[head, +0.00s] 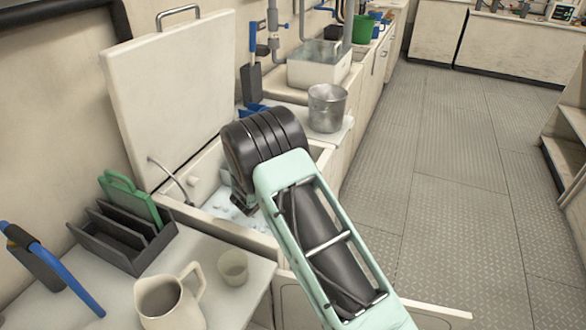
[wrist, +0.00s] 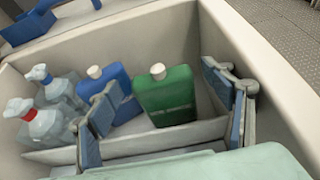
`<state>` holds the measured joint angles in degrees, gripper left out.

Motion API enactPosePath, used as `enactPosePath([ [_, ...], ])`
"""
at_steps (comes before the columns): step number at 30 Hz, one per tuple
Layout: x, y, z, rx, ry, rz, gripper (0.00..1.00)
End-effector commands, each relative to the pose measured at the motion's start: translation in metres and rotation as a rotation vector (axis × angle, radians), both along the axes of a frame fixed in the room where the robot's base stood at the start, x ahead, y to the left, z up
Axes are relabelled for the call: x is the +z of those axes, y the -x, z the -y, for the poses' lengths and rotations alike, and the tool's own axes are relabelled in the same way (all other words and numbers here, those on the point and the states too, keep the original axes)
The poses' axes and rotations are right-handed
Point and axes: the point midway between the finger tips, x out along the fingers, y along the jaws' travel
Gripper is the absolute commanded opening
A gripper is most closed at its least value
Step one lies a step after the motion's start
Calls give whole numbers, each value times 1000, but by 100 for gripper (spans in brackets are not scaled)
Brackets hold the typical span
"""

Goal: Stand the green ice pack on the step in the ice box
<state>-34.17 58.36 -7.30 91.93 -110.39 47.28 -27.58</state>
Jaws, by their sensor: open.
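The green ice pack (wrist: 166,98), a flat bottle shape with a white cap, stands upright inside the ice box (wrist: 275,70). My gripper (wrist: 168,112) is open, its blue-padded fingers apart, one on each side of the pack in the picture; I see no contact. A pale low divider or step edge (wrist: 150,138) crosses in front of the pack and hides its foot, so I cannot tell what it rests on. In the head view my gripper (head: 243,206) reaches down into the open ice box (head: 228,226); my arm hides the pack there.
A blue pack (wrist: 120,90) stands close left of the green one, with clear spray bottles (wrist: 45,122) farther left. The raised lid (head: 175,85) leans behind the box. A rack (head: 125,240), jug (head: 170,300) and cup (head: 233,266) stand on the near counter; a metal pot (head: 326,108) stands beyond.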

Motion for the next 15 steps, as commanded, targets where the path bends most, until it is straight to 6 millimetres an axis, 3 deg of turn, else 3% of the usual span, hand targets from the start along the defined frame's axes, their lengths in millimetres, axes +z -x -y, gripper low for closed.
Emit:
enactPosePath([
  [9,29,59,-25,2,0,1,74],
  [15,37,79,-33,1,-1,1,74],
])
